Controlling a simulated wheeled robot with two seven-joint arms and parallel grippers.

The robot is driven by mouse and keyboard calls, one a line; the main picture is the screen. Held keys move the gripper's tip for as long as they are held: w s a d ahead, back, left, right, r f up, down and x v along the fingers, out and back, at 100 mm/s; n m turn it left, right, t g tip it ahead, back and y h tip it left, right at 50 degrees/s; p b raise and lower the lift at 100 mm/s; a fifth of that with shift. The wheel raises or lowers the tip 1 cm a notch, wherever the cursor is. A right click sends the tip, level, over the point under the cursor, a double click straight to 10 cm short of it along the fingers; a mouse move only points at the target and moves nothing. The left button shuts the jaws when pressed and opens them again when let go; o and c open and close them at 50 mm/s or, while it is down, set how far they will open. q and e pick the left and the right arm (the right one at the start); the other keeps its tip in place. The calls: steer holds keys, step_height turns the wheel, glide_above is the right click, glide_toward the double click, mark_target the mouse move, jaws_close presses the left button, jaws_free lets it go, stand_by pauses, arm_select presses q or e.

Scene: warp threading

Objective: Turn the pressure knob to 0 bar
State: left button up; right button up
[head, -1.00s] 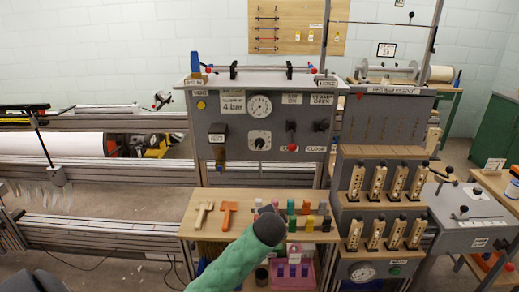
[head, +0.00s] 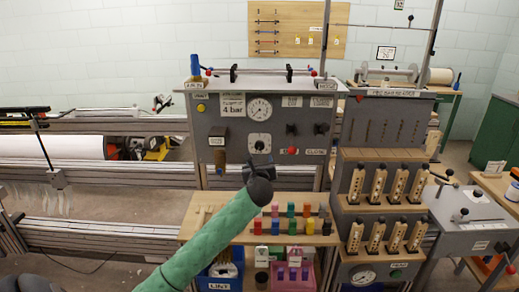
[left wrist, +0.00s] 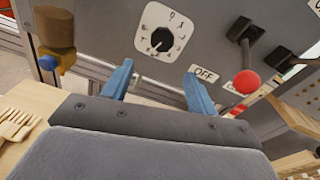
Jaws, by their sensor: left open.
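The pressure knob is a black knob on a white numbered dial (head: 259,142) on the grey panel. It shows larger in the left wrist view as a black knob (left wrist: 162,40), its pointer seemingly toward the lower left; the number there is too small to read surely. A round gauge (head: 260,108) sits above it, beside a label reading 4 bar. My left gripper (head: 259,166) is just below the dial. In the left wrist view its blue fingers (left wrist: 160,85) are spread apart, empty, below the knob and not touching it. My right gripper is not in view.
A red ball-ended lever (left wrist: 246,82) stands right of the dial near an OFF label. A brown fitting (left wrist: 55,28) juts out on the left. Below is a wooden shelf (head: 225,232) with several coloured pegs. A clamp rack (head: 385,185) stands to the right.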

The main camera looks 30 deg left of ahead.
mark_target(260, 147)
arm_select(q)
steer(key=shift+w+a+r+m+t+p, duration=0.15)
steer(key=shift+w+a+m+p, duration=0.1)
steer(key=shift+w+a+m, duration=0.8)
steer(key=shift+w+a+r+m+t+p, duration=0.15)
steer(key=shift+w+a+m, duration=0.45)
steer(key=shift+w, duration=0.9)
steer(key=shift+w+a+r+m+t+p, duration=0.1)
steer(key=shift+w+a+m+p, duration=0.2)
steer(key=shift+w+a+m, duration=0.75)
steer(key=shift+w+d+n, duration=0.15)
steer(key=shift+w+n, duration=0.05)
steer(key=shift+n, duration=0.2)
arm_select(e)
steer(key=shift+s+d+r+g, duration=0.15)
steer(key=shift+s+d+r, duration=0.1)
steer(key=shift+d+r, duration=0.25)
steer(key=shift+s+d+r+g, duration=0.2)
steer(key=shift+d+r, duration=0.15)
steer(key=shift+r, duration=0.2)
arm_select(q)
steer(key=c, duration=1)
